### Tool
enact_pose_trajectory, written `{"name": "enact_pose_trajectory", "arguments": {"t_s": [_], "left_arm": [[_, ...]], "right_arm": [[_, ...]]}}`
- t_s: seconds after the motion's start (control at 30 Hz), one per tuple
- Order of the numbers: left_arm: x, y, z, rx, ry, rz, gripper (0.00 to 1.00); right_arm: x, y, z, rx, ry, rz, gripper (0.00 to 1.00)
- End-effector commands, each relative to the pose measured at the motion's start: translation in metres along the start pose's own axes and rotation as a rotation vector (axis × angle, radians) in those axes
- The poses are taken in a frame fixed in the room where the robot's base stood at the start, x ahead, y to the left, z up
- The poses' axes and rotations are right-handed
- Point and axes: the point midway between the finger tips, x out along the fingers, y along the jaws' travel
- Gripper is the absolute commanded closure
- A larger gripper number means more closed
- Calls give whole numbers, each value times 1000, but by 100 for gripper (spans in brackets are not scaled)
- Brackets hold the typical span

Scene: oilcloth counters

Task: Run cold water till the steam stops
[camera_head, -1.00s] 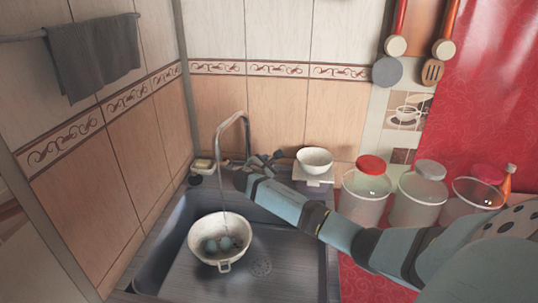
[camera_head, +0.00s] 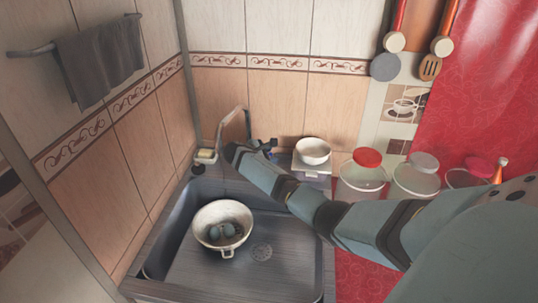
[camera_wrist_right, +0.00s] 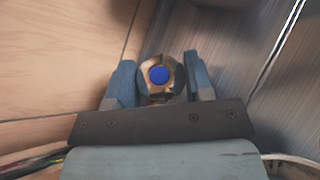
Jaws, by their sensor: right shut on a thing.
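A white colander (camera_head: 222,216) with a few grey-blue egg-like things (camera_head: 226,231) stands in the sink (camera_head: 190,273). The tap spout (camera_head: 231,119) arches behind my right arm. No water stream and no steam show. My right gripper (camera_wrist_right: 160,82) is shut on a metal tap knob with a blue cap (camera_wrist_right: 159,75), its fingers on either side. In the head view the fingers are mostly hidden behind my arm, beside the tap. My left gripper is not in view.
A white bowl (camera_head: 314,147) sits on a small white box-like stand (camera_head: 310,166) right of the tap. Several lidded clear jars (camera_head: 415,179) line the counter at right. A soap dish (camera_head: 205,156) is at the sink's back left corner. My arm crosses above the sink's back right.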

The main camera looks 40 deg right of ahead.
Motion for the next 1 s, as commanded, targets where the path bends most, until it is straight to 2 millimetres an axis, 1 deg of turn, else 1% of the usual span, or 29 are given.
{"name": "enact_pose_trajectory", "arguments": {"t_s": [0.03,0.27,0.3,0.37,0.4,0.67,0.77,0.87,0.93,1.0], "left_arm": [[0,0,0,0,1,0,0],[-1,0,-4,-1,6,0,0],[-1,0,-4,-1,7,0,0],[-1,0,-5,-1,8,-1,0],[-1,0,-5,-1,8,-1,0],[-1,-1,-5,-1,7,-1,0],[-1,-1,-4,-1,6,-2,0],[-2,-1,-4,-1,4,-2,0],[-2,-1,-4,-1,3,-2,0],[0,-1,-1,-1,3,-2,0]], "right_arm": [[1,-3,-2,-4,-1,-6,75],[2,-3,-2,-4,-1,-6,75],[2,-3,-2,-4,-1,-5,45],[1,-3,-2,-4,-1,-5,31],[1,-2,-1,-3,-1,-4,28],[0,-1,-1,-2,0,-1,28],[-6,-1,-1,-2,1,-1,28],[-20,-1,-1,-2,2,-1,28],[-34,-3,-2,-2,3,-1,28],[-48,-8,-11,-4,2,-2,28]]}}
